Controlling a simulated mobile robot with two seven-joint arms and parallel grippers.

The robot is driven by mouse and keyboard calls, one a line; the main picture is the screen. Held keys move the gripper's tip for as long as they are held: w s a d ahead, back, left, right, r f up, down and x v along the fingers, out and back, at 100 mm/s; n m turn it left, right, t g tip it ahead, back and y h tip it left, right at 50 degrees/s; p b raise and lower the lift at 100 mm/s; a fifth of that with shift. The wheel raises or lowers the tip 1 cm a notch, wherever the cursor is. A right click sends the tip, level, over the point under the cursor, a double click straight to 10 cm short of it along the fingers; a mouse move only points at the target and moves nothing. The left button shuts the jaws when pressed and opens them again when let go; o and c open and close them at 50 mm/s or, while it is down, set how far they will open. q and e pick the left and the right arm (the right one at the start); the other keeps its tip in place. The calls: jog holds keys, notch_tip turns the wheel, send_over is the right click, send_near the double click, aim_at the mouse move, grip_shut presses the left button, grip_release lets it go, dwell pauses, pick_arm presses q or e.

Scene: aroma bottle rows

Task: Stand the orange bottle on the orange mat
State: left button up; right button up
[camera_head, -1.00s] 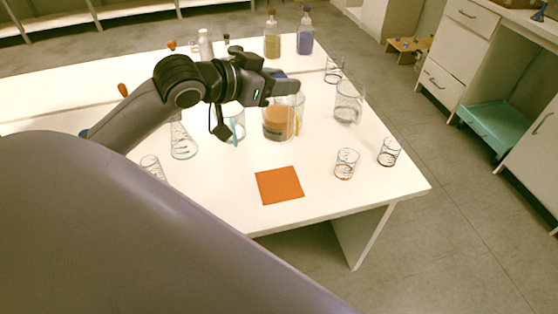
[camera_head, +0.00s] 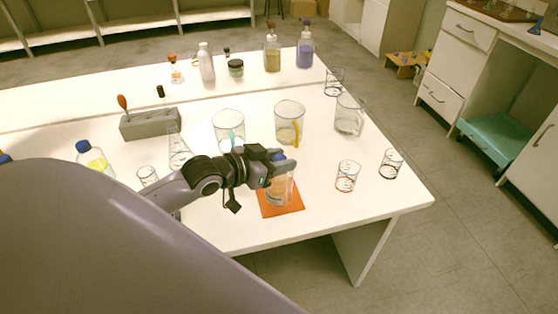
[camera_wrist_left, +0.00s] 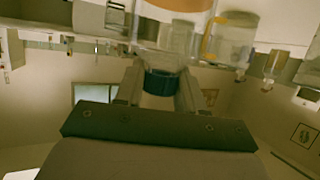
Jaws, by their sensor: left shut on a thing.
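The orange bottle (camera_head: 280,190) is a clear bottle with orange liquid and a blue cap. My left gripper (camera_head: 284,161) is shut on the cap, which also shows between its fingers in the left wrist view (camera_wrist_left: 161,83). The bottle looks close to upright, with its lower end over the orange mat (camera_head: 294,209). I cannot tell whether its base touches the mat. The mat lies flat near the front edge of the white table and is partly hidden by the bottle. My right gripper is not in view.
Two small glass beakers (camera_head: 347,177) (camera_head: 390,163) stand right of the mat. Larger beakers (camera_head: 289,121) (camera_head: 229,130) (camera_head: 349,116) stand behind it. A flask (camera_head: 179,152) and a blue-capped bottle (camera_head: 94,159) stand to the left. The table's front right corner is clear.

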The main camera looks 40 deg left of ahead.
pick_arm(q)
jog(key=shift+f, duration=0.1)
jog(key=o, duration=1.2)
jog(key=shift+c, duration=0.2)
jog(key=shift+s+a+r, duration=0.2)
jog(key=shift+s, duration=0.3)
jog(key=v, duration=1.1)
jog(key=shift+p, duration=0.4)
jog(key=shift+r, duration=0.1)
jog(key=shift+d, duration=0.1)
